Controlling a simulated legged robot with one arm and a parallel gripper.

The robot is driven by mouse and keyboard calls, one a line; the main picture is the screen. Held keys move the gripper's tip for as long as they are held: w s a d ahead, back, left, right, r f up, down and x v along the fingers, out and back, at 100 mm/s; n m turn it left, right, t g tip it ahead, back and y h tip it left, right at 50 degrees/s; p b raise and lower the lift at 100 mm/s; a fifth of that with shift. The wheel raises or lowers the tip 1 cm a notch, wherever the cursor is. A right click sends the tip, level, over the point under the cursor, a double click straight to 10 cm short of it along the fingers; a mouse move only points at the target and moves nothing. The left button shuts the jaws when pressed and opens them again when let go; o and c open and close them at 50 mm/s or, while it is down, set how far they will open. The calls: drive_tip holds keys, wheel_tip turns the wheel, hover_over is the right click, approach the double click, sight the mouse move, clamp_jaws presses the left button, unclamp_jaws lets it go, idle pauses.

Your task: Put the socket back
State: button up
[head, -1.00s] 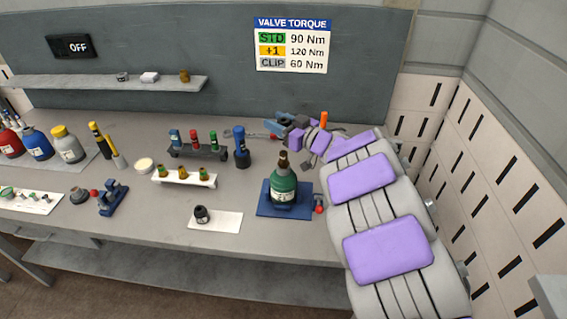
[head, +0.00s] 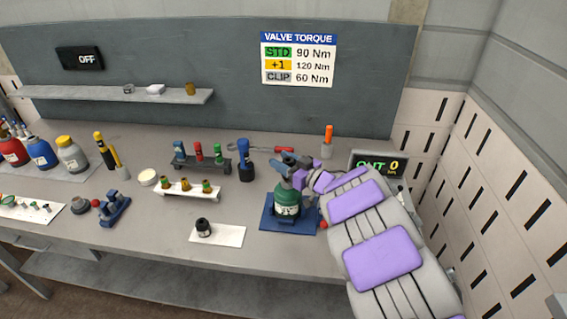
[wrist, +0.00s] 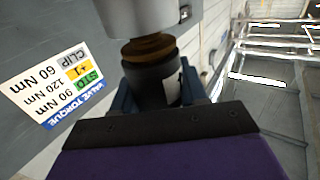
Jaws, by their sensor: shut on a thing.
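My gripper (head: 287,171) is at the top of the green bottle (head: 287,208), which stands upright on a blue base (head: 268,226). In the wrist view the blue fingers are shut around a dark cylindrical piece, apparently the socket (wrist: 150,84). A brown brass-like ring (wrist: 148,48) and a pale grey round body (wrist: 135,14) adjoin it. The socket seems to sit over the bottle's brown valve; I cannot tell whether it is lifted. My gripper hides the bottle's neck in the head view. A dark rack (head: 205,166) holds blue, red and green-topped pieces.
A blue-handled tool (head: 245,160) stands left of my gripper. A white rack (head: 190,193) holds brass pieces. A small black part (head: 203,228) sits on a white mat (head: 230,237). A display (head: 385,166) and an orange-handled tool (head: 328,135) stand behind my arm.

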drive_tip(key=shift+f, duration=0.2)
drive_tip(key=o, duration=1.2)
drive_tip(key=shift+f+b, duration=0.2)
drive_tip(key=shift+b, duration=0.6)
drive_tip(key=p+v, duration=0.4)
drive_tip(key=v, duration=1.3)
drive_tip(key=shift+s+d+p, duration=0.15)
drive_tip(key=shift+s+p, duration=0.15)
drive_tip(key=shift+p, duration=0.05)
